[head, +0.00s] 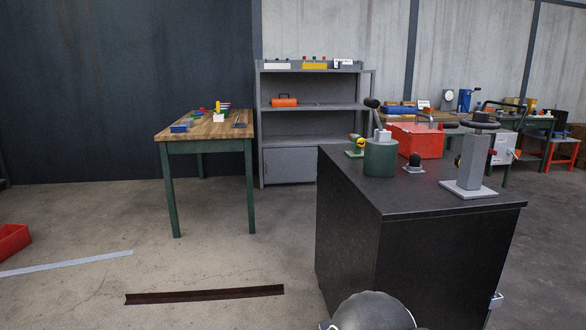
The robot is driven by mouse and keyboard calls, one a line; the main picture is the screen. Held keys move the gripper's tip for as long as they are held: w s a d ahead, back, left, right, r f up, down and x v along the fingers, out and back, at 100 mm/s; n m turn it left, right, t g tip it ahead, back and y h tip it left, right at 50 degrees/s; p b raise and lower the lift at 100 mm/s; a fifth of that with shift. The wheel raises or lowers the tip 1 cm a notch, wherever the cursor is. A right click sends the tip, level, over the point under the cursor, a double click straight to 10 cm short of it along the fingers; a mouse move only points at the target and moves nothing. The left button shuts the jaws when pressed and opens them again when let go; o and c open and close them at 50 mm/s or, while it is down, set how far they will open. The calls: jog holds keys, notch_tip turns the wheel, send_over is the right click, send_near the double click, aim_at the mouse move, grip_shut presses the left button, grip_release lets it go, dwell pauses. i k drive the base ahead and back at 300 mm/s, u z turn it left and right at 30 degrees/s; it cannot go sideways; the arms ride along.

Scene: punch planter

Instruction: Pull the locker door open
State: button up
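A grey shelf unit (265,125) stands against the back wall. Its lowest part has a closed grey door panel (290,165), which may be the locker door; no handle can be made out on it at this distance. A black cabinet (345,230) stands nearer, at centre right. A small light-grey fitting (496,301) sticks out at its lower right edge; I cannot tell whether it is a handle. The cabinet's right side is hidden. A rounded grey part of my arm shows at the bottom centre. My gripper is not in view.
A wooden-topped table (205,128) with green legs stands left of the shelf unit. A red bin (12,241) is at the far left. A dark strip (205,294) lies on the floor. Several tools and a red box (415,140) stand on the black cabinet. The left floor is mostly clear.

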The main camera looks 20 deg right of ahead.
aim_at(298, 164)
jog(key=u, duration=1.1)
jog(key=i, duration=6.35)
jog(key=z, duration=1.7)
jog(key=i, duration=3.4)
jog(key=z, duration=0.05)
